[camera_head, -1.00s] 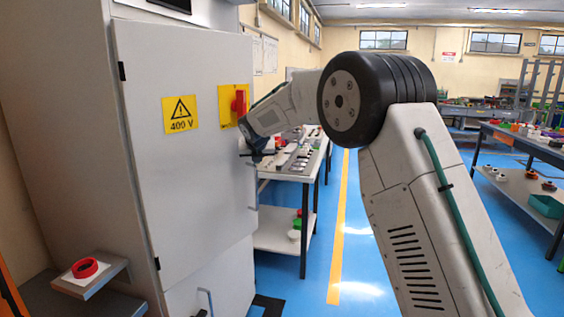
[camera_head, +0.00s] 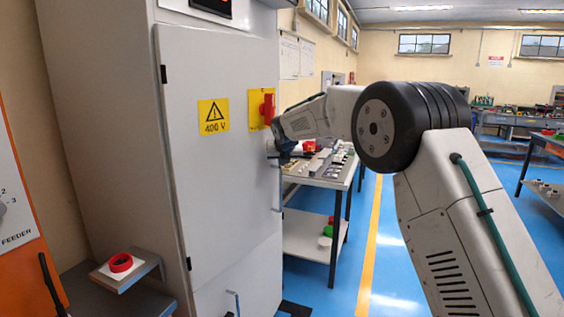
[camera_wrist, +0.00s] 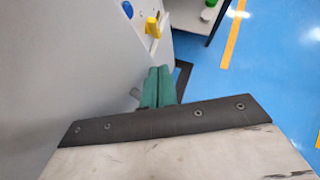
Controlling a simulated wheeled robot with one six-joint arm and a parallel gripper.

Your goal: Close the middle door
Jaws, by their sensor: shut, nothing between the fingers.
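The middle door (camera_head: 220,150) is a tall light grey panel on the cabinet. It bears a yellow 400 V sign (camera_head: 214,116) and a red switch (camera_head: 267,109) on a yellow plate. It looks almost flush with the cabinet; I cannot tell if a small gap is left. My gripper (camera_head: 278,150) is at the door's right edge, just below the red switch, its tips partly hidden. In the wrist view my green fingers (camera_wrist: 157,84) are shut and empty, close beside a grey surface (camera_wrist: 60,70); contact is unclear.
A lower cabinet panel (camera_head: 240,282) is below the door. A small shelf with a red ring (camera_head: 120,263) juts out at the left. A workbench (camera_head: 340,178) with parts stands behind my gripper.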

